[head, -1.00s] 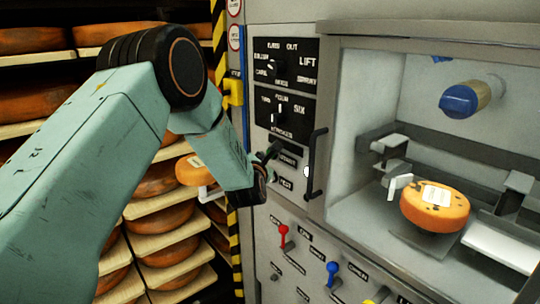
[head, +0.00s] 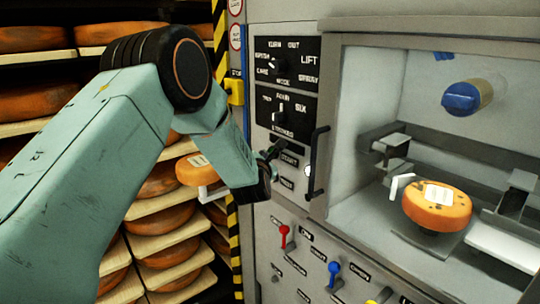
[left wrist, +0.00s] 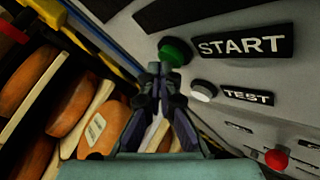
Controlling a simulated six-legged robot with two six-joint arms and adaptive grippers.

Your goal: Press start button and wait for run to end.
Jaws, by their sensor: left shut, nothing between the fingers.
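The green start button (left wrist: 175,51) shows in the left wrist view beside the START label (left wrist: 243,45). My left gripper (left wrist: 160,70) is shut and empty. Its tips overlap the button's lower left edge in that view; I cannot tell whether they touch it. In the head view my left gripper (head: 271,153) is at the control panel beside the START label (head: 289,159), and it hides the button. A cheese wheel (head: 437,207) with a pale label sits in the machine's open-fronted chamber. My right gripper is not in view.
A white TEST button (left wrist: 204,91) is just below the start button. A black handle (head: 316,163) stands right of the labels. Red (head: 284,236) and blue (head: 334,272) levers are below. Shelves of cheese wheels (head: 165,250) stand at the left.

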